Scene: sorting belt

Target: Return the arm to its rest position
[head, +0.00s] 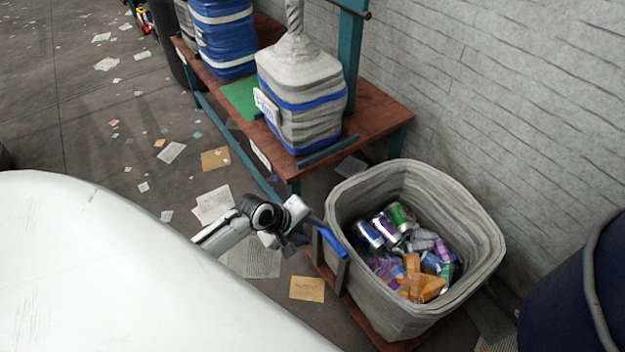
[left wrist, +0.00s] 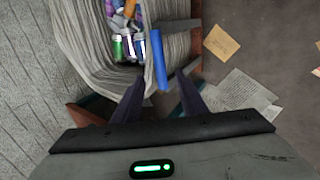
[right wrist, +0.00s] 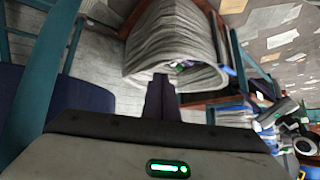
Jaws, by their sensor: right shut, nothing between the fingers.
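My left gripper (head: 303,236) is beside the left side of a grey ribbed bin (head: 385,308), near a blue bar (head: 333,241) on dark posts at the bin's side. In the left wrist view its two fingers (left wrist: 161,90) stand apart, and the blue bar (left wrist: 159,66) shows between and beyond them; I cannot tell whether they touch it. My right gripper (right wrist: 160,90) has its fingers together and empty in the right wrist view, with the grey bin (right wrist: 175,45) beyond it. My right gripper does not show in the head view.
The bin holds several crushed cans and orange cartons (head: 425,288). A reddish-brown bench (head: 385,112) with a strapped grey bale (head: 303,90) and a blue bale (head: 225,40) stands behind. A dark blue barrel (head: 560,300) is at right. Papers litter the floor (head: 90,140).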

